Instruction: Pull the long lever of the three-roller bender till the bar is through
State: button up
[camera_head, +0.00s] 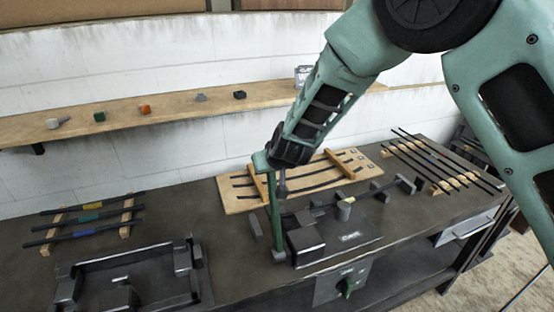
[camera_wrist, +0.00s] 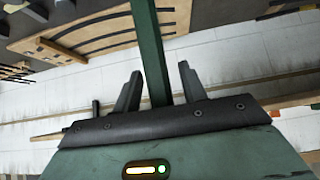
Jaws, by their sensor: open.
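The bender's long green lever (camera_head: 274,215) stands almost upright at the left side of the three-roller bender (camera_head: 335,248). In the wrist view the lever (camera_wrist: 147,40) passes between the two fingers of my gripper (camera_wrist: 158,78). The fingers are open, with a gap visible on each side of the lever. In the head view my gripper (camera_head: 272,165) is at the lever's upper end. The bender's dark block and a pale roller (camera_head: 345,208) sit on its base plate. A dark bar seems to lie behind the block; its exact position among the rollers is unclear.
A wooden board with curved dark bars (camera_head: 235,203) lies behind the bender. Racks of straight bars stand on the bench at left (camera_head: 90,218) and right (camera_head: 445,160). A dark frame fixture (camera_head: 130,255) is at front left. A wall shelf (camera_head: 180,108) holds small blocks.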

jog(key=p+v, duration=0.1)
jog(key=v, duration=1.5)
jog(key=shift+s, duration=0.25)
jog(key=shift+d+r, duration=0.1)
jog(key=s+d+f+t+y+b, duration=0.1)
jog(key=s+f+t+y+b, duration=0.25)
jog(key=f+t+b, duration=1.25)
jog(key=w+a+r+g+b, duration=0.1)
jog(key=w+r+g, duration=0.1)
jog(key=w, duration=0.3)
jog(key=w+a+r+g, duration=0.2)
jog(key=w, duration=0.3)
jog(key=w+a+r+g+h+b, duration=0.1)
jog(key=w+r+g, duration=0.1)
jog(key=w, duration=0.4)
jog(key=shift+a+r+g+b, duration=0.2)
jog(key=shift+a+g+b, duration=0.1)
jog(key=shift+g, duration=0.2)
